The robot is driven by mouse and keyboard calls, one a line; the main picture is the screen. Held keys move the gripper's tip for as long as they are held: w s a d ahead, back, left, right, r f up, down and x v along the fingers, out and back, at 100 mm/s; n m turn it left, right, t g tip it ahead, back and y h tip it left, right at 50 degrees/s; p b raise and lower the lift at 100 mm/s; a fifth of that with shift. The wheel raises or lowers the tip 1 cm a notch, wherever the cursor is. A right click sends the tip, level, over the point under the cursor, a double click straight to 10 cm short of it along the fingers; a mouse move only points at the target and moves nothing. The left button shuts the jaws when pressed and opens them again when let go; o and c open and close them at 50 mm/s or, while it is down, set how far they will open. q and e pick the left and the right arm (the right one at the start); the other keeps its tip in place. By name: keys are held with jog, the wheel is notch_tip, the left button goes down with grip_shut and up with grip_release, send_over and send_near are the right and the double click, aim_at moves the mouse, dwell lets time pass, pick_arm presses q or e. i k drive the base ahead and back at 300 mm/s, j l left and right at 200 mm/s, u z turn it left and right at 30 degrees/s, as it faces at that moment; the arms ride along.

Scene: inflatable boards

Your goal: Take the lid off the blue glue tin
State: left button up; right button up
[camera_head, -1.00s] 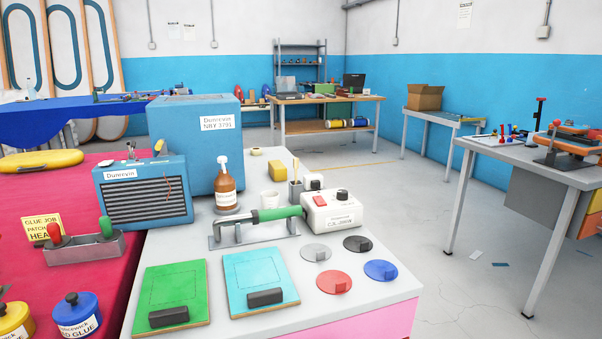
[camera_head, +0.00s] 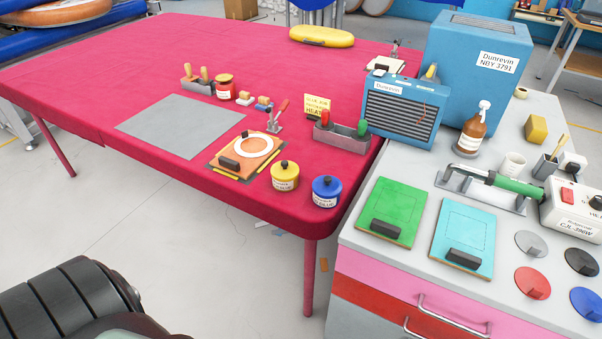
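The blue glue tin (camera_head: 326,192) stands upright on the front right corner of the red-covered table. Its blue lid with a dark knob (camera_head: 327,181) sits on top. A yellow glue tin (camera_head: 285,176), also lidded with a dark knob, stands just left of it. Neither of my grippers shows in the head view. A dark ribbed part, which looks like part of my arm, fills the bottom left corner, well away from the tin.
Left of the tins lie an orange board with a white ring (camera_head: 250,150) and a grey mat (camera_head: 181,125). Behind the blue tin is a grey holder with red and green handles (camera_head: 342,136). The grey workbench (camera_head: 410,258) with green and cyan boards stands close at right.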

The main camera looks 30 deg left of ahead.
aim_at(326, 186)
jog(key=u, duration=0.85)
